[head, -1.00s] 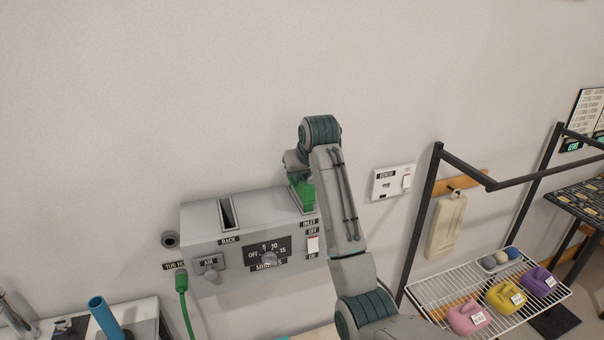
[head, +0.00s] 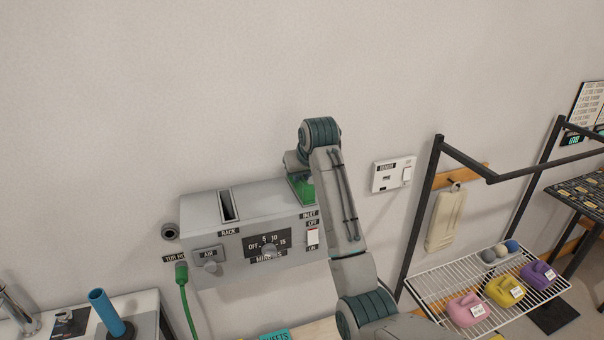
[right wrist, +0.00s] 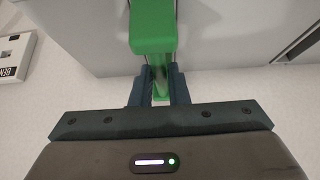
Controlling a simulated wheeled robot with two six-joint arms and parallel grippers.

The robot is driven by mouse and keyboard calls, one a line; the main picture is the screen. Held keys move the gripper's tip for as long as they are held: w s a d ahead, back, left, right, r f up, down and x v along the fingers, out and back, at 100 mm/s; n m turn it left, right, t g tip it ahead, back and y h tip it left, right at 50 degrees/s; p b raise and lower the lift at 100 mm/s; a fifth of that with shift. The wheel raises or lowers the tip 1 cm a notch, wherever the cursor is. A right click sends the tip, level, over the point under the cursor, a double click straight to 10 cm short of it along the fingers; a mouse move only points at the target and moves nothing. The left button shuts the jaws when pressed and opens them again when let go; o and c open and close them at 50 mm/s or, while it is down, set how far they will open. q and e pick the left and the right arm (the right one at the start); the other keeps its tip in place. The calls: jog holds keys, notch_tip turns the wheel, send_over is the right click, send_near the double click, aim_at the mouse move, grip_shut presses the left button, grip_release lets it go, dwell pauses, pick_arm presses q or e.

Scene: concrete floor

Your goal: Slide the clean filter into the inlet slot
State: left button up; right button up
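The grey wall box (head: 205,225) has an open slot marked RACK (head: 228,205) on top and an INLET label at its right end. A green piece (head: 303,190), which I take to be the filter, is at the inlet end, partly behind my arm. In the right wrist view the green piece (right wrist: 152,32) runs from the pale box down between the fingers of my right gripper (right wrist: 157,90), which look closed on its narrow lower part. The inlet slot itself is hidden, so I cannot tell how deep the filter sits. My left gripper is out of view.
A green hose (head: 186,305) hangs from the box's left end. A blue cylinder (head: 105,312) stands at lower left. A wall switch plate (head: 394,175) and a wire rack (head: 440,280) with coloured jugs are to the right. Open wall lies above the box.

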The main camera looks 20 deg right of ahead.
jog(key=o, duration=0.4)
jog(key=shift+s+r, duration=0.2)
jog(key=shift+r, duration=0.1)
jog(key=b+v, duration=0.2)
jog(key=v, duration=0.4)
jog(key=shift+s+r+b, duration=0.1)
jog(key=shift+r+b, duration=0.15)
jog(key=shift+b, duration=0.05)
jog(key=p+v, duration=0.3)
jog(key=shift+s+r+p, duration=0.25)
jog(key=shift+s+p, duration=0.05)
jog(key=shift+p, duration=0.45)
